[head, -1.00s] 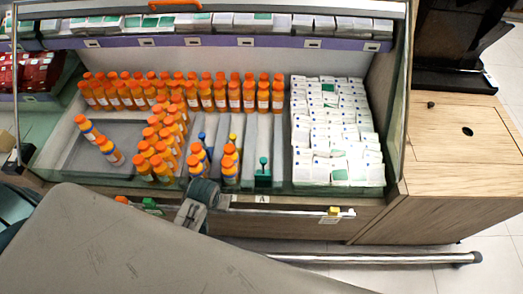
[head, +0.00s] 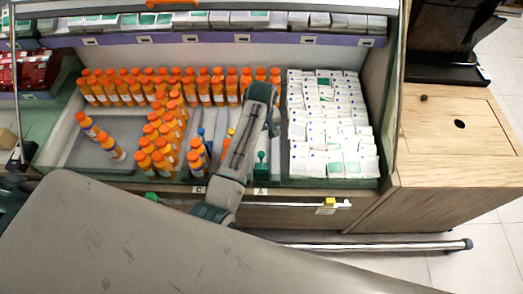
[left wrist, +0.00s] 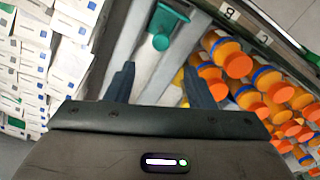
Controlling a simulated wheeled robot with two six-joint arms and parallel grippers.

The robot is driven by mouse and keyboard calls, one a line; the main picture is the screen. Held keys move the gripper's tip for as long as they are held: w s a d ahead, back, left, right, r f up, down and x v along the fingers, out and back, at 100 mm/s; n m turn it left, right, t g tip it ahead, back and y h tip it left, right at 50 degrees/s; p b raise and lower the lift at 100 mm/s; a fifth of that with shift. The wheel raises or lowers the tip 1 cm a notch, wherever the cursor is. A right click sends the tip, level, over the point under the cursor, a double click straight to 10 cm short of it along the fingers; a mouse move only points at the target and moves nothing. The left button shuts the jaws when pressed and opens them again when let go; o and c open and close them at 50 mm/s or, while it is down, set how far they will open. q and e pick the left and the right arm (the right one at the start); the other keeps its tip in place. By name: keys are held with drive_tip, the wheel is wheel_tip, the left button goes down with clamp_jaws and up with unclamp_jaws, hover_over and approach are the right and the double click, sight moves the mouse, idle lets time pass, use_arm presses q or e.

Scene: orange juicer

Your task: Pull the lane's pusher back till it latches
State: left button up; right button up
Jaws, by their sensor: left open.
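A green pusher (head: 262,160) stands at the front end of a grey lane, near the label A. In the left wrist view the green pusher (left wrist: 160,41) is at the top middle, ahead of my fingertips and apart from them. My left gripper (head: 271,128) reaches over the lanes, behind the green pusher. My right gripper is not in view.
Orange juice bottles (head: 165,130) fill lanes on the left and the back row. White cartons (head: 328,125) stand packed close on the right. A front rail (head: 290,204) with a yellow piece (head: 330,203) runs below the lanes. A wooden counter (head: 455,140) stands at the right.

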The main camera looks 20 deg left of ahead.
sight(261, 153)
use_arm(q)
wheel_tip(261, 153, down, 10)
drive_tip(key=shift+f+p, duration=0.1)
drive_tip(key=shift+p, duration=0.6)
clamp_jaws()
